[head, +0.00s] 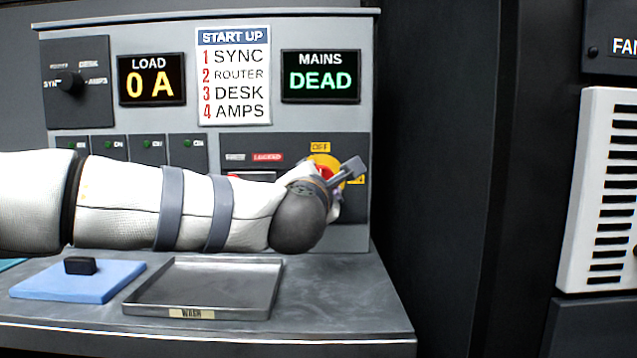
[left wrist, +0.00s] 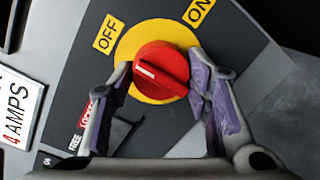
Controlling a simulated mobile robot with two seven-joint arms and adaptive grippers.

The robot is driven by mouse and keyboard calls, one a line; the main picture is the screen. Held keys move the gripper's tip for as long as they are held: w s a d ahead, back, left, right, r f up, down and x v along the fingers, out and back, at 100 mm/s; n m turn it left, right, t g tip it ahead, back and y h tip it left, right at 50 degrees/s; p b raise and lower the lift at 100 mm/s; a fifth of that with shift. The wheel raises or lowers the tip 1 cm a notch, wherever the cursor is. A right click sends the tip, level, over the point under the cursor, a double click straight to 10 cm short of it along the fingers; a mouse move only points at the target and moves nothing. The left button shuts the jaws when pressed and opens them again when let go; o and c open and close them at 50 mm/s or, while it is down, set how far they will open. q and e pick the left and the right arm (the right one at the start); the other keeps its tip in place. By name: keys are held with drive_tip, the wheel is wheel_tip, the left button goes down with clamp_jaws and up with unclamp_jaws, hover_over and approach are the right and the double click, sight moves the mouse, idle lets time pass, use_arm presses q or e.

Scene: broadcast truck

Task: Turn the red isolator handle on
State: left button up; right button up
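The red isolator handle (left wrist: 162,70) sits on a round yellow plate (left wrist: 153,98) on a dark panel. Its white mark lies at the end nearer the OFF label (left wrist: 107,34) than the ON label (left wrist: 199,11). My left gripper (left wrist: 161,73) is open, its purple-padded fingers on either side of the handle; I cannot tell whether they touch it. In the head view my left gripper (head: 347,178) is at the panel, and my forearm and wrist hide part of the red handle (head: 323,171). My right gripper is not in view.
Above are the LOAD display (head: 152,79) reading 0 A, the START UP list (head: 234,76) and the MAINS display (head: 320,76) reading DEAD. On the desk below lie a metal tray (head: 205,286) and a blue mat (head: 75,285) with a black block (head: 80,266).

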use_arm(q)
drive_tip(key=c, duration=0.4)
drive_tip(key=shift+r, duration=0.1)
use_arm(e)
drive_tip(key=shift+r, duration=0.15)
